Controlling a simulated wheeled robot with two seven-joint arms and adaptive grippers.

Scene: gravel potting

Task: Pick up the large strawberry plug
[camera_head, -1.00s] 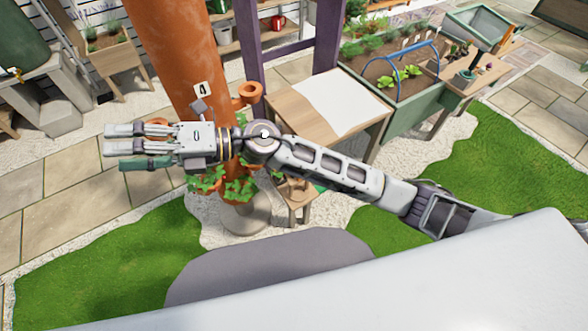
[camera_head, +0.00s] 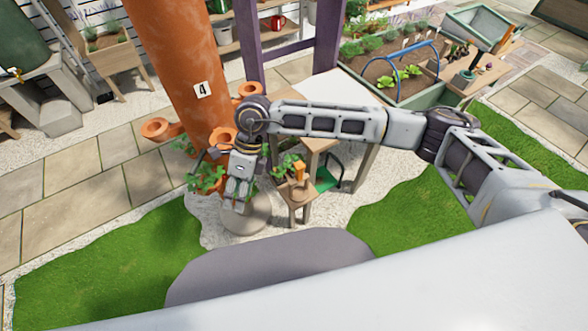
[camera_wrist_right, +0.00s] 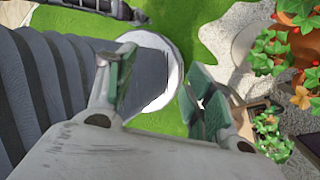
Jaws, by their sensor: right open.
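Leafy green strawberry plugs (camera_head: 287,163) stand on a small wooden stool (camera_head: 304,189), right of my right gripper (camera_head: 238,200). I cannot tell which plug is the large one. Leafy plants, probably these plugs, also show at the lower right of the right wrist view (camera_wrist_right: 270,130). My right gripper points down in front of the terracotta tower's base, apart from the plugs. In the right wrist view the fingers (camera_wrist_right: 160,88) are spread, with nothing between them. My left gripper is not in view.
The tall terracotta tower (camera_head: 180,60) with side pockets and strawberry leaves (camera_head: 207,178) stands close behind the gripper. A green object (camera_head: 328,172) is beside the stool. A table (camera_head: 335,90) and a raised planter bed (camera_head: 420,90) stand behind my arm. Grass (camera_head: 120,255) lies in front.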

